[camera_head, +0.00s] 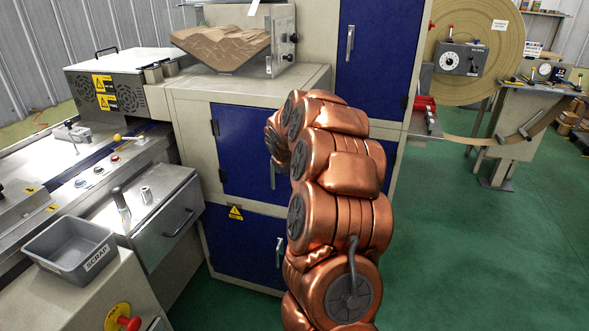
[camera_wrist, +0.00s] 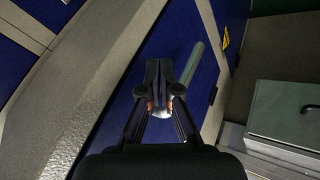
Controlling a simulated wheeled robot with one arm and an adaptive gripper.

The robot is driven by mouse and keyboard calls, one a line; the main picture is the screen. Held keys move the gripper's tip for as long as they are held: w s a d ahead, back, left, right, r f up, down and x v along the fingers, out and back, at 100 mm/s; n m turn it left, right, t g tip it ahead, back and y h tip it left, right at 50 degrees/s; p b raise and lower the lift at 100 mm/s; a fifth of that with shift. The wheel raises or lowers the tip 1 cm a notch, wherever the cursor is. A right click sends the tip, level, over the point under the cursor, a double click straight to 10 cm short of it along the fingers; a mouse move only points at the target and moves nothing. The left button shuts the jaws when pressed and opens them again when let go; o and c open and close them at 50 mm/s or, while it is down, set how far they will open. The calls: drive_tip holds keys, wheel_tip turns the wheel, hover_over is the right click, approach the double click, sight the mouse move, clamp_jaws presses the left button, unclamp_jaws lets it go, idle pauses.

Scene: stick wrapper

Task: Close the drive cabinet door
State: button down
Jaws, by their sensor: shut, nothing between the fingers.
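Which one is the drive cabinet door is not marked legibly. The middle door has dark hinges at its left and a silver handle (camera_head: 272,175) at its right, partly behind my arm. It looks flush or nearly so; I cannot tell exactly. In the wrist view, my gripper (camera_wrist: 158,68) is shut and empty in front of a blue door (camera_wrist: 118,108), beside its silver bar handle (camera_wrist: 195,62). Contact is unclear. The head view hides the gripper.
A grey bench with a drawer (camera_head: 170,215) stands left of the cabinet, and a grey scrap bin (camera_head: 68,250) sits at lower left. A large tan reel (camera_head: 478,35) stands at back right. Green floor (camera_head: 480,260) is clear at the right.

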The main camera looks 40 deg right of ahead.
drive_tip(key=shift+w+d, duration=0.1)
drive_tip(key=shift+d, duration=0.15)
idle(0.4)
drive_tip(key=s+d+p+v, duration=0.1)
drive_tip(key=d+v, duration=0.1)
drive_tip(key=v, duration=0.8)
drive_tip(key=s+a+r+g+y+p, duration=0.1)
drive_tip(key=s+a+y, duration=0.1)
drive_tip(key=s+a, duration=0.75)
drive_tip(key=s+a+r+g+y+p, duration=0.15)
drive_tip(key=s+a, duration=0.35)
drive_tip(key=a, duration=1)
drive_tip(key=s+a+g, duration=0.1)
drive_tip(key=s+a, duration=0.3)
drive_tip(key=s, duration=0.4)
drive_tip(key=s+a+f+g+y, duration=0.1)
drive_tip(key=s+a+g, duration=0.1)
drive_tip(key=s+a, duration=0.2)
drive_tip(key=s+a+f+g+p, duration=0.1)
drive_tip(key=s+a, duration=0.4)
drive_tip(key=s, duration=0.6)
drive_tip(key=shift+s+f+m+g, duration=0.2)
drive_tip(key=shift+s+m+g, duration=0.1)
drive_tip(key=shift+m+g, duration=0.1)
drive_tip(key=shift+a+y, duration=0.2)
drive_tip(key=shift+y, duration=0.05)
